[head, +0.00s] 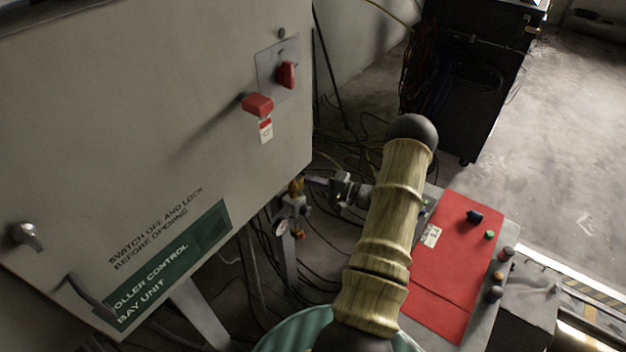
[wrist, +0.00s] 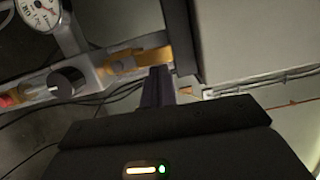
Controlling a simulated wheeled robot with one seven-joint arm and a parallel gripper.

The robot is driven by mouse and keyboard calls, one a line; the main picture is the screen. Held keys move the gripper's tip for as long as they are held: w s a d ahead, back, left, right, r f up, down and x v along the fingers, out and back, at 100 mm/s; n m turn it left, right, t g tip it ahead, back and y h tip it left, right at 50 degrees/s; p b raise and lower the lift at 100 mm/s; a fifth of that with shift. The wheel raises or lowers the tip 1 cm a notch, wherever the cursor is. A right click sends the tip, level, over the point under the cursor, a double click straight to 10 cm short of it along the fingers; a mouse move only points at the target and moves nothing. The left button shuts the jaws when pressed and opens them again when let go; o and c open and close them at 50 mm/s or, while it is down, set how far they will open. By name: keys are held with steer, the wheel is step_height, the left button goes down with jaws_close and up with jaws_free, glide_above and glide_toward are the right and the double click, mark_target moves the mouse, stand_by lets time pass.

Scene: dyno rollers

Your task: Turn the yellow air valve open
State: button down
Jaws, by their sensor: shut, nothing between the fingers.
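The yellow air valve (head: 296,187) sits on the pipework beside the grey control cabinet, small in the head view. In the wrist view its yellow lever (wrist: 138,64) lies nearly level across the picture, its right end by a dark upright edge. My gripper (head: 315,181) reaches in from the right of the valve. In the wrist view my gripper (wrist: 158,76) is shut and empty, with its dark fingers pointing up at the lever's lower side. The tips look very close to the lever; I cannot tell whether they touch. My arm hides part of the area in the head view.
A pressure gauge (head: 282,227) hangs below the valve, and a black knob (wrist: 67,82) is left of the lever. The grey cabinet (head: 150,130) with a red switch (head: 287,75) fills the left. A red panel (head: 455,265) lies right of my arm. Loose cables run below.

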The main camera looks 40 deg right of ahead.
steer(key=shift+s+a, duration=0.2)
steer(key=shift+s, duration=0.1)
steer(key=b+v, duration=0.2)
steer(key=v, duration=1.5)
steer(key=shift+s+d+b, duration=0.2)
steer(key=shift+d+b, duration=0.05)
steer(key=shift+b, duration=0.15)
steer(key=shift+r, duration=0.1)
